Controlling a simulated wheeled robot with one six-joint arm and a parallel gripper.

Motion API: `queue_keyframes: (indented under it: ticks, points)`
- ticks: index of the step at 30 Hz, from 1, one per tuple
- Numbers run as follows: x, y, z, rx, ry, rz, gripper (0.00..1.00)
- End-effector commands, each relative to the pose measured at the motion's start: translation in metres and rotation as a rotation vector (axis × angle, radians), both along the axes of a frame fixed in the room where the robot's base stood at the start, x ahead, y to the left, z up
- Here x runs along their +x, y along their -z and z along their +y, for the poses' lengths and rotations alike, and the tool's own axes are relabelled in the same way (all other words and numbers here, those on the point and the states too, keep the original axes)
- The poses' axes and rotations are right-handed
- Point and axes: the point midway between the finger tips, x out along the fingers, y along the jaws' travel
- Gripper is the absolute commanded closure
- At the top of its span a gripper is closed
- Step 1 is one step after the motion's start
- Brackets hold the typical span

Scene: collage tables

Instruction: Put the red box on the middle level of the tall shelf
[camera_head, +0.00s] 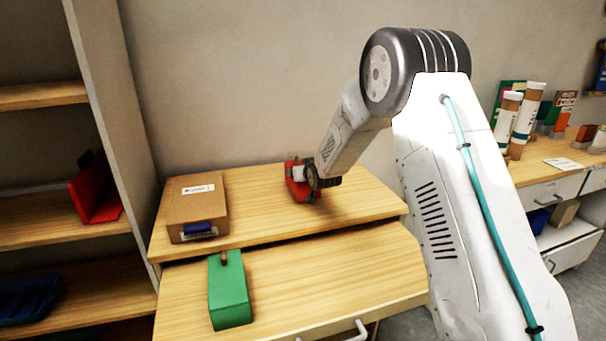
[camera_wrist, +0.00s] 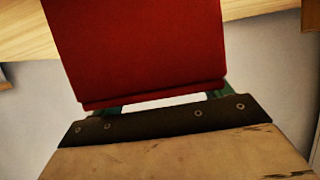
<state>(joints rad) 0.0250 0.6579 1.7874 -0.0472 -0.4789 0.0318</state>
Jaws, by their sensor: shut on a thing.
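The red box (camera_wrist: 140,50) fills the upper middle of the wrist view, close to the camera. In the head view a small red part of it (camera_head: 299,188) shows at the end of my arm, over the light wood top of the cabinet. My gripper (camera_head: 312,179) is shut on the red box; its fingers are mostly hidden. I cannot tell whether the box touches the surface. The tall shelf (camera_head: 115,120) stands at the left of the head view, with several wooden levels. One level (camera_head: 35,228) holds a red open-angled object (camera_head: 97,190).
A cardboard box (camera_head: 205,205) with a label stands on the cabinet top, left of my gripper. A green block (camera_head: 229,292) lies on the lower front surface. A dark blue bin (camera_head: 28,298) sits low in the shelf. White tubes (camera_head: 526,115) stand on the right table.

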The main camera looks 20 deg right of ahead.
Motion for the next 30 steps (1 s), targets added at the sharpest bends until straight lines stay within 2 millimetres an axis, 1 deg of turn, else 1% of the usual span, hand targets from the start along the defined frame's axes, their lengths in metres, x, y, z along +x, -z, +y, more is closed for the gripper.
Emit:
queue_keyframes:
  ticks: [1,2,12,13,14,15,23,26,30]
  points:
    - [0.000,0.006,0.000,0.000,0.000,0.001,0.59]
    - [0.000,0.008,0.000,0.000,0.000,0.000,0.59]
    - [0.000,0.011,0.000,-0.001,0.000,-0.002,0.59]
    - [0.000,0.012,0.000,-0.001,0.000,-0.001,0.20]
    - [0.000,0.011,0.000,-0.001,0.000,-0.002,0.12]
    - [0.000,0.011,0.000,-0.001,0.000,-0.001,0.01]
    - [0.000,0.011,0.000,-0.001,0.000,-0.001,0.01]
    - [-0.001,0.007,0.000,0.000,0.000,-0.002,0.01]
    - [-0.019,-0.001,0.000,0.000,0.000,-0.002,0.01]
